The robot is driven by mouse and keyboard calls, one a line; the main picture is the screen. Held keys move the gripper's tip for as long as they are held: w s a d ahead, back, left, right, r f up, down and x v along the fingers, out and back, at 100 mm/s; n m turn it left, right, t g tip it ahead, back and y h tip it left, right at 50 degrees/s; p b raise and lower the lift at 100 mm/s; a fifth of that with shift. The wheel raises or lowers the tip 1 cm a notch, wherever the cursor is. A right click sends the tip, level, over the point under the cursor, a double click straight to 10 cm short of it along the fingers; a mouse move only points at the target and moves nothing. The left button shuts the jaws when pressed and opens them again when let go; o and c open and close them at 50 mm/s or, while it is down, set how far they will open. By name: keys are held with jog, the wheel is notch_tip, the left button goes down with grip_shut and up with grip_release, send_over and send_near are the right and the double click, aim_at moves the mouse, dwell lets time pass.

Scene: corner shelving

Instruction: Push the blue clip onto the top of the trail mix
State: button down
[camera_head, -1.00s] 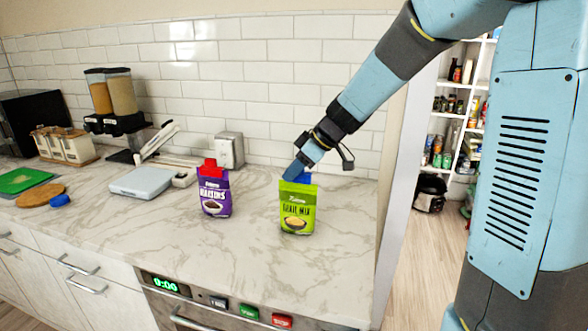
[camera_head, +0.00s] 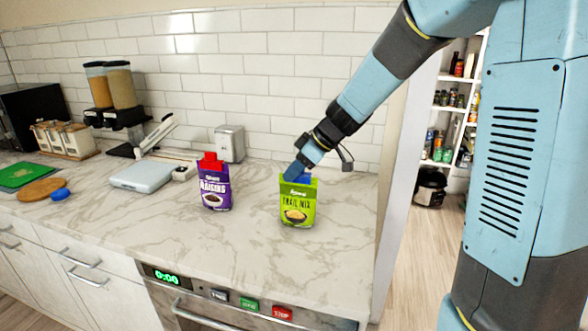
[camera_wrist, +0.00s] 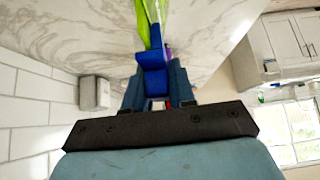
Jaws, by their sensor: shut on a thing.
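The green trail mix bag (camera_head: 298,204) stands upright on the marble counter. It also shows in the wrist view (camera_wrist: 142,22), beyond the fingers. My gripper (camera_head: 297,172) is at the top of the bag, coming down from the upper right. In the wrist view, the blue clip (camera_wrist: 153,72) sits between the two fingers of my gripper (camera_wrist: 158,88), which are shut on it. The clip's far end meets the top of the bag. How far it is seated on the bag's edge is hidden in the head view.
A purple raisins bag (camera_head: 214,186) with a red clip (camera_head: 210,161) on top stands to the left. A grey box (camera_head: 230,143) stands behind by the tiled wall. A scale (camera_head: 142,174) and cereal dispensers (camera_head: 112,95) are farther left. The counter front is clear.

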jog(key=c, duration=0.9)
grip_release()
jog(key=shift+o, duration=0.2)
jog(key=v, duration=1.3)
jog(key=shift+d+r, duration=0.15)
jog(key=shift+d, duration=0.1)
jog(key=shift+s, duration=0.15)
